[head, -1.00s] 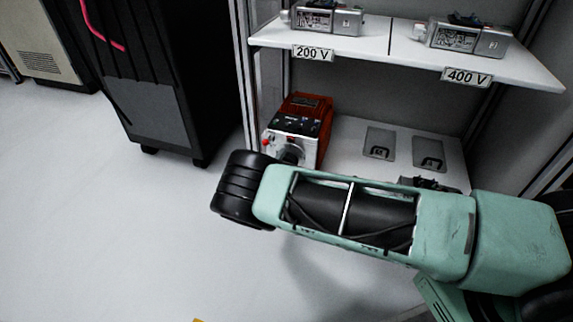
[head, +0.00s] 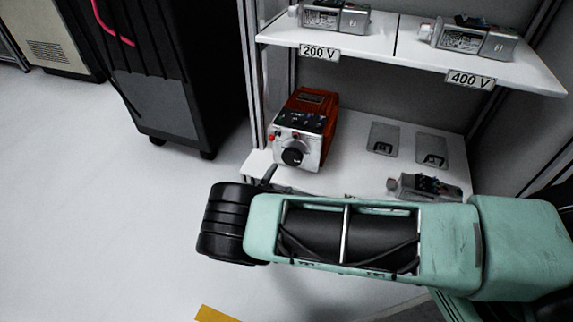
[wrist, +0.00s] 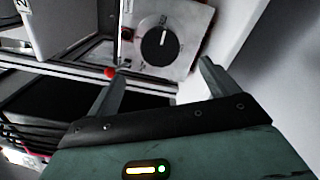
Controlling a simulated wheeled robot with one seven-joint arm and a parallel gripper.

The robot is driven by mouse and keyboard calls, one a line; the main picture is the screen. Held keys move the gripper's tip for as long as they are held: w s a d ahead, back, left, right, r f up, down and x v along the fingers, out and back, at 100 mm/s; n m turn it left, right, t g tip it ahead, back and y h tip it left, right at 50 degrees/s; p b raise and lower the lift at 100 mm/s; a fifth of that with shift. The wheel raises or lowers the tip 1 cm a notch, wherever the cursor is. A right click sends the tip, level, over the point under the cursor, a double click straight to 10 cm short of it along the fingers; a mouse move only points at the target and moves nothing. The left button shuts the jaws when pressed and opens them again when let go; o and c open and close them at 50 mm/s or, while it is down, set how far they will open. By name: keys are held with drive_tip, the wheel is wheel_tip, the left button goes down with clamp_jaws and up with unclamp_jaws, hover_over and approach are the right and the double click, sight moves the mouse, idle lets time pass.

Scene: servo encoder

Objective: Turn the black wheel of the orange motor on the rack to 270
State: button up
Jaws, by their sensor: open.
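The orange motor (head: 308,128) stands on the lower rack shelf, its grey front panel facing out. Its black wheel (head: 292,156) sits low on that panel, with a red knob at the panel's left edge. In the wrist view the black wheel (wrist: 159,43) is beyond my gripper, with a white pointer line near its top and small dial marks around it. My gripper (wrist: 163,80) is open, its two fingers apart and empty, short of the panel. In the head view my arm is in front of the shelf and only a fingertip shows.
The upper shelf (head: 385,48) carries grey motors above 200 V and 400 V labels. Another grey motor (head: 425,187) lies at the lower shelf's front right, near two flat grey plates. A black cabinet (head: 150,75) stands left; the floor (head: 90,220) is clear.

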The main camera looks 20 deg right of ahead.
drive_tip(key=p+v, duration=0.1)
drive_tip(key=v, duration=0.5)
drive_tip(key=shift+s+a, duration=0.25)
drive_tip(key=shift+s, duration=0.05)
drive_tip(key=s+d+r+m+g+y+p, duration=0.1)
drive_tip(key=s+r+m+g+y, duration=0.3)
drive_tip(key=s+r, duration=0.7)
drive_tip(key=s+d+r+m+g+y+p, duration=0.1)
drive_tip(key=s+d+r+m+g+y, duration=0.15)
drive_tip(key=s+r+g, duration=0.85)
drive_tip(key=s+d+r+m+y+p, duration=0.15)
drive_tip(key=s+r+y, duration=0.4)
drive_tip(key=r, duration=1.15)
wheel_tip(320, 180, up, 38)
drive_tip(key=p, duration=3.7)
drive_tip(key=shift+s+a+m+h, duration=0.15)
drive_tip(key=shift+a+m+h, duration=0.15)
drive_tip(key=shift+a+h, duration=0.15)
